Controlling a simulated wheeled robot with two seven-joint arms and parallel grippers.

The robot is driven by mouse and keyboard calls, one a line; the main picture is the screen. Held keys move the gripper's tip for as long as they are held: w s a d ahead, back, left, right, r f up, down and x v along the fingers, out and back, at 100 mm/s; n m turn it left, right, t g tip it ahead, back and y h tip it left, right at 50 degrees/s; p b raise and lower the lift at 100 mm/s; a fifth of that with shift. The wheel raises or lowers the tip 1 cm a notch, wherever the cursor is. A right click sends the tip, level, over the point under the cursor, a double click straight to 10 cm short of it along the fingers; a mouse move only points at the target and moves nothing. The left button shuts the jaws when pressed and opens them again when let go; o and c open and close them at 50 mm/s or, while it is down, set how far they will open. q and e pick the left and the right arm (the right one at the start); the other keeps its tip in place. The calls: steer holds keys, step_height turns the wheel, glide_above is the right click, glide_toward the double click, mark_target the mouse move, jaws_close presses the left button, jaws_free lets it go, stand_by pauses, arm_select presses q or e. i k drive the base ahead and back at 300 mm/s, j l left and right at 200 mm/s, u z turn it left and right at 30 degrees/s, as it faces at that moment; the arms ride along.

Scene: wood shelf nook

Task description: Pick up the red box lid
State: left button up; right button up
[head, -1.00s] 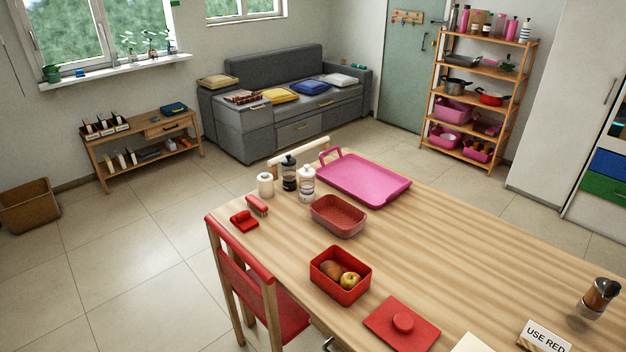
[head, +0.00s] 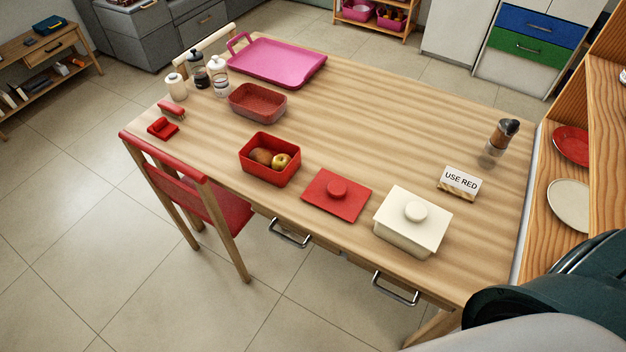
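The red box lid (head: 349,204) is a flat red square with a round knob (head: 337,187). It lies flat on the wooden table near the front edge. The red box (head: 269,173) stands open to its left, with a brown round item and a yellowish apple inside. The lid is apart from the box. Neither gripper shows in the head view. A dark rounded part at the lower right appears to be mine.
A cream box with its lid on (head: 421,206) stands right of the red lid. Behind it are a "USE RED" sign (head: 460,182) and a moka pot (head: 501,137). A red chair (head: 215,202) stands at the front left. The table's middle is clear.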

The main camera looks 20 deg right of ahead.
mark_target(344, 198)
steer(key=j+z, duration=0.15)
steer(key=z, duration=0.25)
steer(key=j+z, duration=0.1)
steer(key=z, duration=0.35)
steer(key=j+z, duration=0.15)
steer(key=z, duration=0.25)
steer(key=k+j+z, duration=0.1)
steer(key=z, duration=0.3)
